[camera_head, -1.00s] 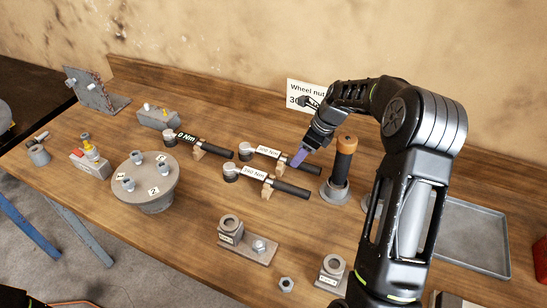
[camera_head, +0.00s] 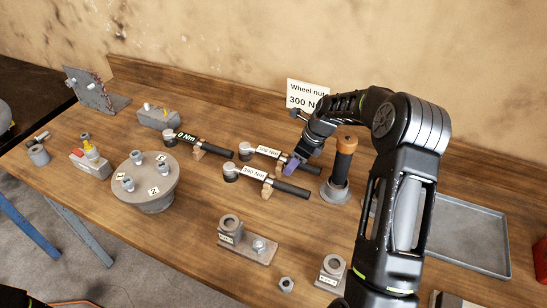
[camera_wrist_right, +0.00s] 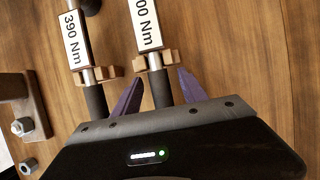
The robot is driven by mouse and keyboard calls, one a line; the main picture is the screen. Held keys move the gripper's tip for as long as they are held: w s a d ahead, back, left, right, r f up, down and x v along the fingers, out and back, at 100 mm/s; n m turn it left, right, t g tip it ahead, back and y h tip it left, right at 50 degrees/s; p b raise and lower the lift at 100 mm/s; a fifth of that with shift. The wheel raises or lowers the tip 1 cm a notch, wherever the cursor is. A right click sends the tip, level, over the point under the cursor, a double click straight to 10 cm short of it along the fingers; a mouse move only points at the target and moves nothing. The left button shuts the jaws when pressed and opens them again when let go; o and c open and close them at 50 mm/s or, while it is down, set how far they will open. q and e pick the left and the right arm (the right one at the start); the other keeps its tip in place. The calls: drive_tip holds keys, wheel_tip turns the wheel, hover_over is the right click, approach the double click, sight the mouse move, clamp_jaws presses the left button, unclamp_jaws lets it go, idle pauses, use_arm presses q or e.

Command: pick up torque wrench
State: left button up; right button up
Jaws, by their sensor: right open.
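Three torque wrenches with black handles rest on the bench. The one whose label reads about 300 Nm (camera_head: 268,152) is at the back right; its label partly shows in the right wrist view (camera_wrist_right: 148,28). The 390 Nm wrench (camera_head: 254,174) lies in front of it, also in the wrist view (camera_wrist_right: 74,40). A third wrench (camera_head: 187,138), its label ending in 0 Nm, lies to the left. My right gripper (camera_head: 292,166) is open at the back wrench's handle. In the wrist view its purple fingers (camera_wrist_right: 160,98) stand on either side of that handle. My left gripper is not seen.
An upright orange-topped tool (camera_head: 344,160) stands close to the right gripper. A sign (camera_head: 307,94) reading Wheel nut 300 N leans at the wall. A grey tray (camera_head: 470,238) is at right, a round hub (camera_head: 146,178) at left. Nut blocks (camera_head: 247,242) are in front.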

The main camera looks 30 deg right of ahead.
drive_tip(key=shift+c, duration=0.3)
clamp_jaws()
drive_tip(key=shift+r, duration=0.1)
idle(1.0)
